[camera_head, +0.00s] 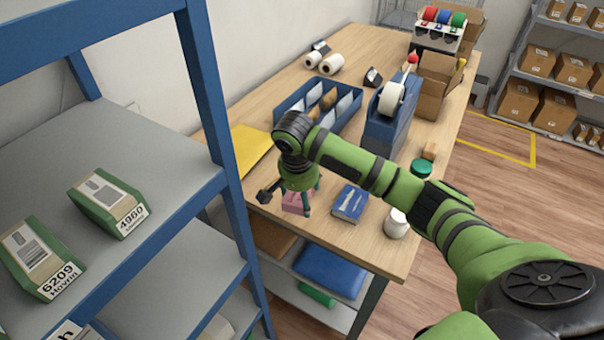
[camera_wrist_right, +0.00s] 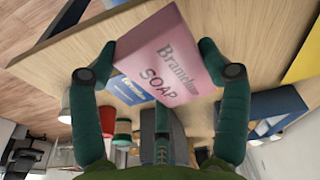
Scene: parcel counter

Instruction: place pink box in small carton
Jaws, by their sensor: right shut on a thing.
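The pink box (camera_head: 293,203) is at the near edge of the wooden table, mostly covered by my right gripper (camera_head: 300,198) in the head view. I cannot tell whether the box touches the table. An open brown carton (camera_head: 434,88) stands at the far right of the table, with another brown carton (camera_head: 468,20) behind it; which is the small carton is unclear. My left gripper is not in view.
A blue book (camera_head: 350,203) and a white jar (camera_head: 397,222) are right of the gripper. A blue divided tray (camera_head: 290,105) and a blue tape dispenser (camera_head: 381,125) stand behind it. A yellow envelope (camera_head: 250,146) lies left. A blue-framed shelf (camera_head: 205,90) rises at left.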

